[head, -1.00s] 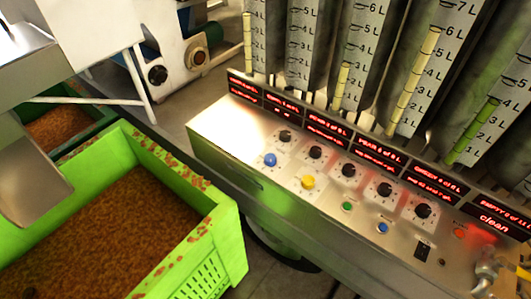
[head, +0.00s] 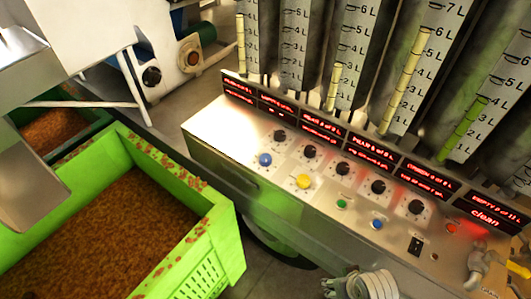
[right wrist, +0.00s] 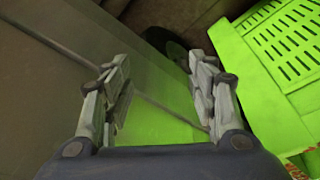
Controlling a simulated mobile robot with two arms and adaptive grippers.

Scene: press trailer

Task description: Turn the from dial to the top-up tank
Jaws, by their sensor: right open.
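A row of black dials on white plates runs along the steel control panel (head: 225,135). They include a far-left dial (head: 280,136), a middle dial (head: 342,168) and a right-end dial (head: 416,207). Their labels are too small to read, so I cannot tell which is the from dial. Tall tanks with litre scales (head: 400,80) stand behind the panel; I cannot tell which is the top-up tank. My right gripper (head: 338,285) is at the bottom edge, in front of and below the panel, apart from the dials. In the right wrist view it is open and empty (right wrist: 160,85).
Blue, yellow and green buttons, such as the yellow button (head: 304,181), sit in front of the dials. A black switch (head: 415,246) and a tap (head: 480,262) are at the right. A green crate (head: 222,225) of brown material stands left of the panel. Red displays (head: 430,180) line the back.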

